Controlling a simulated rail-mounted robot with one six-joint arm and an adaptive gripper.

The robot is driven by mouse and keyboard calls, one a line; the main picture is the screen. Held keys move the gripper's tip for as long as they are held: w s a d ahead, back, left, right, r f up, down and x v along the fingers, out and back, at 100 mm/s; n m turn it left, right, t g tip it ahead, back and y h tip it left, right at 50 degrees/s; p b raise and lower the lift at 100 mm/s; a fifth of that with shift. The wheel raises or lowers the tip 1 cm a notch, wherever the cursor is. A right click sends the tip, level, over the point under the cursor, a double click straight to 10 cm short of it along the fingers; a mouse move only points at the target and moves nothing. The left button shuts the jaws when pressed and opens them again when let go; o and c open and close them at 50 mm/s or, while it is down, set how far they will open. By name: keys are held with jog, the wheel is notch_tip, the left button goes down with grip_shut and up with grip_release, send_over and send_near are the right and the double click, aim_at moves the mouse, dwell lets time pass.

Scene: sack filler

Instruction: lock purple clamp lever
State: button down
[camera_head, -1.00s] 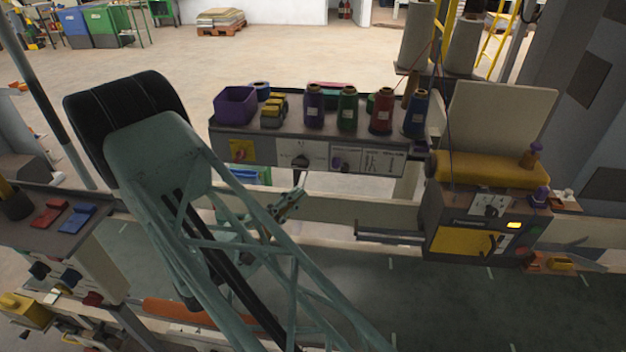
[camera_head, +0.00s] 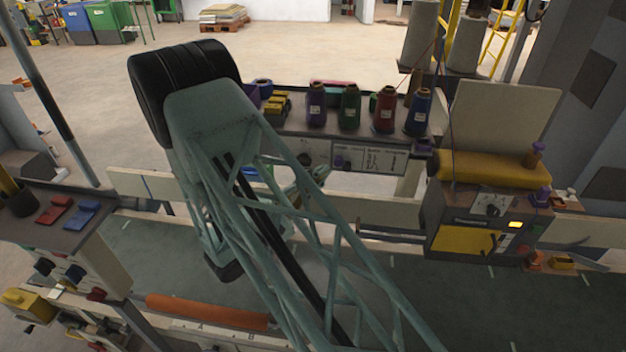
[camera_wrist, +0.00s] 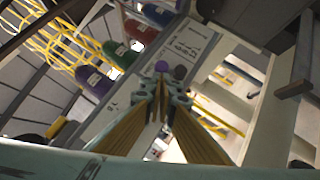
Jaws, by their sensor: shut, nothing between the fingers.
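My gripper (camera_wrist: 160,92) is shut and empty, pointing toward the panel. I cannot tell whether it touches the knob. In the head view my gripper (camera_head: 312,175) is partly hidden behind my arm, just left of and below the purple knob.
Purple, green, red and blue thread spools (camera_head: 350,108) stand on the shelf above the panel. A machine with a yellow front (camera_head: 466,240) is at the right. A console with red and blue pieces (camera_head: 82,214) is at the left. A pale rail (camera_head: 150,184) runs below the shelf.

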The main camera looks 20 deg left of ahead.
jog(key=shift+w+d+r, duration=0.2)
jog(key=shift+w+d, duration=0.1)
jog(key=shift+w, duration=0.2)
jog(key=shift+r+m+g+b, duration=0.25)
jog(key=shift+m+g, duration=0.2)
jog(key=shift+m, duration=0.25)
jog(key=shift+r+m+g+b, duration=0.1)
jog(key=shift+m+g+b, duration=0.3)
jog(key=shift+m, duration=0.3)
dwell(0.4)
